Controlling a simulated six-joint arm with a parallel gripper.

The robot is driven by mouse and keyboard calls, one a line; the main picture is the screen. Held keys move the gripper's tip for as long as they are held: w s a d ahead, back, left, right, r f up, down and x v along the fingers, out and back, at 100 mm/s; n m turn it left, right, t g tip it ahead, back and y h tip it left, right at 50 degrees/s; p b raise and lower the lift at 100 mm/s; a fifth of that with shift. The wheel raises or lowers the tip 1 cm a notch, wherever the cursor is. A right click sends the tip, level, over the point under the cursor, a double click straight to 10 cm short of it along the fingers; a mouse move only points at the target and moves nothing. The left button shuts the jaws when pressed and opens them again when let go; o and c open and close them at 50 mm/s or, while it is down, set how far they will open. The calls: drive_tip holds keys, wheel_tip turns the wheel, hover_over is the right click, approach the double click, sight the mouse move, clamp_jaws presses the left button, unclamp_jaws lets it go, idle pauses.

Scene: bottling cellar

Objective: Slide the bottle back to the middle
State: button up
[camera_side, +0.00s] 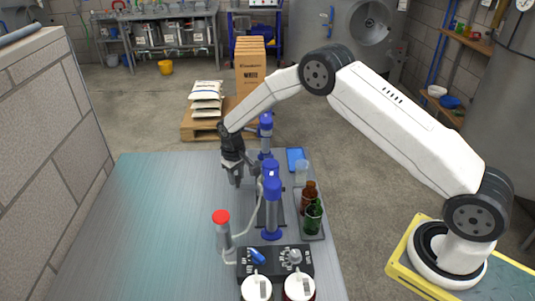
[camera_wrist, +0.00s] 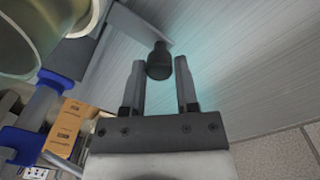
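A brown bottle (camera_side: 308,198) and a green bottle (camera_side: 313,218) stand side by side in a grey tray (camera_side: 313,236) at the right edge of the steel table. My gripper (camera_side: 236,182) points down over the table, left of the blue-and-grey columns and apart from both bottles. In the wrist view my gripper (camera_wrist: 160,72) has its fingers spread. A dark, short cylindrical piece (camera_wrist: 158,62) shows between the fingertips, with gaps on both sides; I cannot tell what it belongs to. A large greenish round form (camera_wrist: 30,35) fills the upper left there and is cut off.
Blue-topped columns (camera_side: 271,205) stand close right of my gripper. A red-capped clear vessel (camera_side: 222,232) with a tube stands in front. A black control box (camera_side: 275,262) and two white-topped jars (camera_side: 256,288) are at the front. The table's left side (camera_side: 150,220) is clear.

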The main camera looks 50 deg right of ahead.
drive_tip(key=o, duration=0.3)
drive_tip(key=shift+a+r, duration=0.15)
drive_tip(key=shift+r, duration=3.75)
